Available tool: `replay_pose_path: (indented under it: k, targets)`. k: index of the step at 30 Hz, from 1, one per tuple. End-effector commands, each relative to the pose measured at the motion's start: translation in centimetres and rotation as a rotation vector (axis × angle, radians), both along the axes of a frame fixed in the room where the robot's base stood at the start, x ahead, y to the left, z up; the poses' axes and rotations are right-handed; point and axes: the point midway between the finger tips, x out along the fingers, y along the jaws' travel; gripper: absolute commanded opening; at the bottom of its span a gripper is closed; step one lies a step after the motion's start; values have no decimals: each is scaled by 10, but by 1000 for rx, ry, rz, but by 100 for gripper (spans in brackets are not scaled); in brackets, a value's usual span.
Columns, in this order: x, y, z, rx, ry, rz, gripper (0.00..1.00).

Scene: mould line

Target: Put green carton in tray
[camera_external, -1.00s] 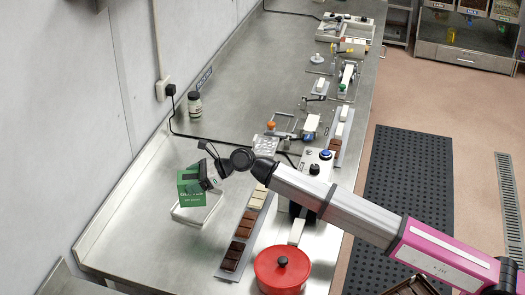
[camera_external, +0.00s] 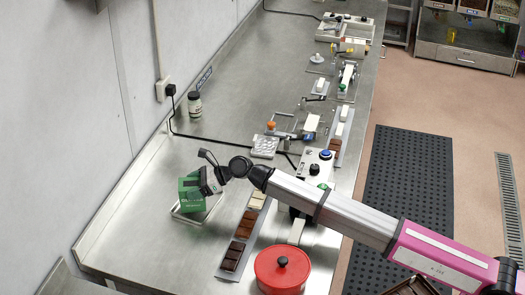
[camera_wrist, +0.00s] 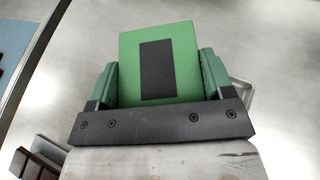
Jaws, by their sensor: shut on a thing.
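The green carton (camera_external: 190,197) is held between the two fingers of my gripper (camera_external: 206,184) in the external view. In the wrist view, the carton (camera_wrist: 183,50) shows its green face with a dark rectangle, with a finger pad of my gripper (camera_wrist: 160,82) against each side. The white tray (camera_external: 208,214) lies on the steel bench, and the carton is over its left and middle part. Whether the carton's bottom touches the tray cannot be told. A corner of the tray also shows in the wrist view (camera_wrist: 243,88), right of the carton.
A grey mat with chocolate bars (camera_external: 232,257) lies right of the tray, and a red pot (camera_external: 282,271) stands nearer the front. A dark jar (camera_external: 195,104) stands by the wall. The bench left of the tray is clear.

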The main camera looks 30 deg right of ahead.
Motion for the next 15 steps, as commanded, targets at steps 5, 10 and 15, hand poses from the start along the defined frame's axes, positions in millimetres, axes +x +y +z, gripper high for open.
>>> replay_pose_path:
  k: [5, 10, 15]
  targets:
    - [0, 0, -4, 0, 1, 0, 47]
    - [0, 0, -8, 1, 0, 0, 47]
    - [0, 0, -11, 1, 0, -1, 47]
